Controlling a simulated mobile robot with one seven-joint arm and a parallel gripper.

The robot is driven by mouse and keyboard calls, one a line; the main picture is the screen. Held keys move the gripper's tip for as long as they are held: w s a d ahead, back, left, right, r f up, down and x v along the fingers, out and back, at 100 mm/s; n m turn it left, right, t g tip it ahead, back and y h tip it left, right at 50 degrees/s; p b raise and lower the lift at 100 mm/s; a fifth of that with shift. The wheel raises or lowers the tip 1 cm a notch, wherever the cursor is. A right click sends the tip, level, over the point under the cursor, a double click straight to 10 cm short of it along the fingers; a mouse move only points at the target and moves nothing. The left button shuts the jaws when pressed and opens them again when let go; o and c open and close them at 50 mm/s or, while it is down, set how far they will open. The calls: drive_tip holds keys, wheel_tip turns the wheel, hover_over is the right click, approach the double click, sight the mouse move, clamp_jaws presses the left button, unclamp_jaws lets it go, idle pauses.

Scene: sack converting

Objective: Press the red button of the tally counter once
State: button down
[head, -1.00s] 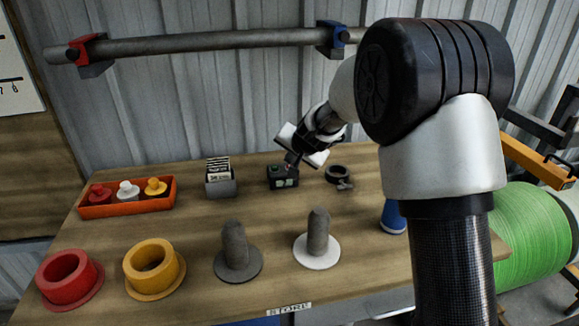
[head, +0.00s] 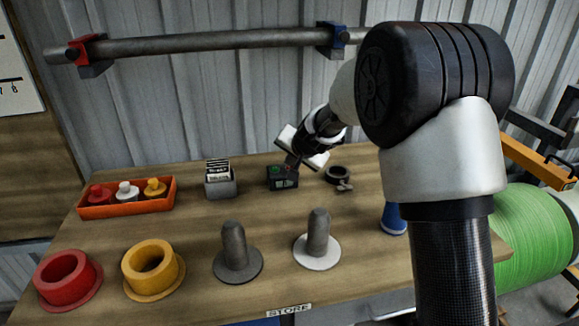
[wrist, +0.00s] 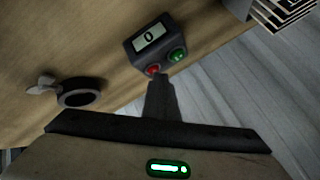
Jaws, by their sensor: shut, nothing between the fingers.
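The tally counter (head: 283,183) is a small dark box on the table, towards the back. In the wrist view its display (wrist: 149,38) reads 0. A red button (wrist: 153,70) and a green button (wrist: 178,55) sit side by side below the display. My gripper (wrist: 159,80) is shut and empty, its fingertips right at the near edge of the red button and partly overlapping it in the picture. I cannot tell whether they touch it. In the head view my gripper (head: 291,162) reaches down over the counter's back edge.
A grey card holder (head: 220,187) stands left of the counter, and a dark ring with a wing screw (head: 338,175) lies to the right. An orange tray (head: 127,205) of bottles is further left. Red and yellow flanged rings and two pegs stand in front.

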drive_tip(key=shift+r+p, duration=0.5)
drive_tip(key=shift+r, duration=0.2)
wheel_tip(320, 180, up, 5)
drive_tip(key=p, duration=0.4)
drive_tip(key=shift+r, duration=0.1)
idle(0.4)
drive_tip(key=s+d+r+n, duration=0.1)
drive_tip(key=s+d+r, duration=0.25)
drive_tip(key=s, duration=0.25)
drive_tip(key=s+d+r+n+g, duration=0.1)
drive_tip(key=s+d+r, duration=0.2)
drive_tip(key=s+r, duration=0.3)
drive_tip(key=s+d+r+n, duration=0.1)
drive_tip(key=s+d+r, duration=0.2)
drive_tip(key=s, duration=0.4)
drive_tip(key=s+d+f+n+g+h, duration=0.15)
drive_tip(key=s+d, duration=0.35)
drive_tip(key=s, duration=0.6)
drive_tip(key=s+d+f+h, duration=0.15)
drive_tip(key=s+d, duration=0.35)
drive_tip(key=s, duration=0.6)
wheel_tip(320, 180, up, 20)
drive_tip(key=p, duration=2)
drive_tip(key=shift+r, duration=0.25)
